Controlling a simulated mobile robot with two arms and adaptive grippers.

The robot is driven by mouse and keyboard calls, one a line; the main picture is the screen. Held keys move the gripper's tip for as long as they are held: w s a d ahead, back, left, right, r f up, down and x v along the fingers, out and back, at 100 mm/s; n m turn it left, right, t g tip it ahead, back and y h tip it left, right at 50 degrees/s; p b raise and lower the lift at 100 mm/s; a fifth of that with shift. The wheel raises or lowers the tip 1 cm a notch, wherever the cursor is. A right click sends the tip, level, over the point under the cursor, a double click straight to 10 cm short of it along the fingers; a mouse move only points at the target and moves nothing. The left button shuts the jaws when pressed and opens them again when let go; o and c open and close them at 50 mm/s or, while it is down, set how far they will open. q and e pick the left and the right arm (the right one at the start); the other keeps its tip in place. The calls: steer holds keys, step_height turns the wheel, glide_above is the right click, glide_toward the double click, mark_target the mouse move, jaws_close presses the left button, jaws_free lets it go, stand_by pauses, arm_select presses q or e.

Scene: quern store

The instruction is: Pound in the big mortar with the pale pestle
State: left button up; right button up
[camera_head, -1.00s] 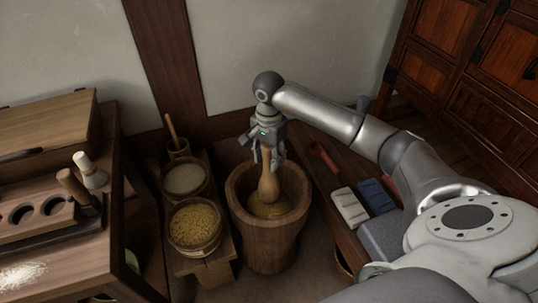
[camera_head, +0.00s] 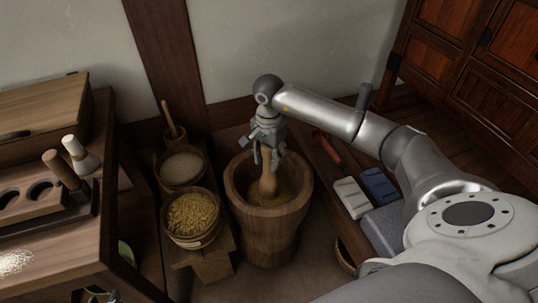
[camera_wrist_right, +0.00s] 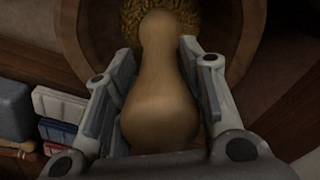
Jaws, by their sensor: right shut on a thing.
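The big mortar (camera_head: 270,238) is a tall round wooden tub standing on the floor in the middle of the head view, with yellowish grain in its bowl. My right gripper (camera_head: 268,160) is over its opening, shut on the pale pestle (camera_head: 268,186). The pestle is smooth tan wood and points down into the bowl; its lower end is at the grain. In the right wrist view the pestle (camera_wrist_right: 160,95) sits between both fingers, with the mortar's grain (camera_wrist_right: 140,18) beyond its tip. My left gripper is not in view.
Left of the mortar, a tub of golden grain (camera_head: 192,216) and a tub of paler grain (camera_head: 182,168) stand on a low bench. A table (camera_head: 75,240) with a pestle rack (camera_head: 40,205) is farther left. A low shelf at right holds a white block (camera_head: 352,197) and a blue block (camera_head: 378,185).

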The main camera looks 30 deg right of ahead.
mark_target(108, 282)
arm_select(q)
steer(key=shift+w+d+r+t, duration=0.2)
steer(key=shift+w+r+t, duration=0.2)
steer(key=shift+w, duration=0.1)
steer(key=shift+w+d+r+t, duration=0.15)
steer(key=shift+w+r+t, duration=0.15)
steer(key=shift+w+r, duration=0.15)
arm_select(e)
steer(key=shift+f, duration=0.3)
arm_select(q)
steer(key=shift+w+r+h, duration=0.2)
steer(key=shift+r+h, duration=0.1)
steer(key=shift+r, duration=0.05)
arm_select(e)
steer(key=shift+a, duration=0.1)
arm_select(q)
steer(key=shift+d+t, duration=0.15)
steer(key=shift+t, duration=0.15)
arm_select(e)
steer(key=shift+f, duration=0.1)
arm_select(q)
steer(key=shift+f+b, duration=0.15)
steer(key=shift+b, duration=0.15)
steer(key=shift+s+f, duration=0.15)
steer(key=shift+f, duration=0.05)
arm_select(e)
steer(key=shift+f, duration=0.1)
